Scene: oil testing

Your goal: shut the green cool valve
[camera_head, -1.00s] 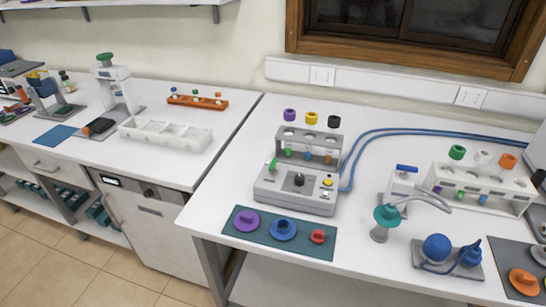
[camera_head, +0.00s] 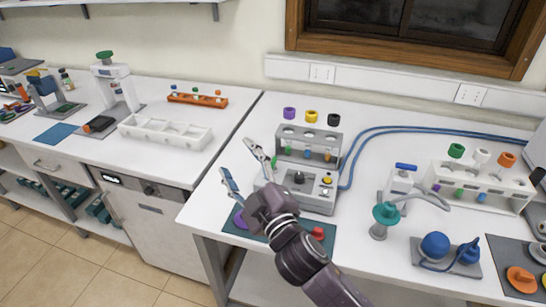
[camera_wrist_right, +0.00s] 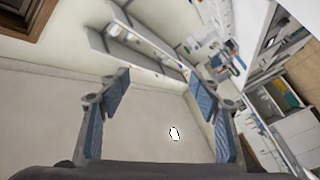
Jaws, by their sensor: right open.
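The grey control box (camera_head: 318,201) stands on the right bench and carries a black knob (camera_head: 299,177) and a yellow button (camera_head: 327,180). A small green lever (camera_head: 274,161), which looks like the green valve, shows at the box's left back corner. My right gripper (camera_head: 239,162) is open and empty at the left of the box, its upper finger close to the green lever in the picture. I cannot tell whether they touch. My right arm hides the box's front left part. The right wrist view shows both spread fingers (camera_wrist_right: 165,110) with nothing between them. My left gripper is not in view.
A grey tube rack (camera_head: 310,137) stands behind the box, with blue hoses (camera_head: 420,132) running right. A teal-topped stand (camera_head: 386,214) and a white rack (camera_head: 480,180) are to the right. The teal mat (camera_head: 326,251) lies in front, partly hidden by my arm.

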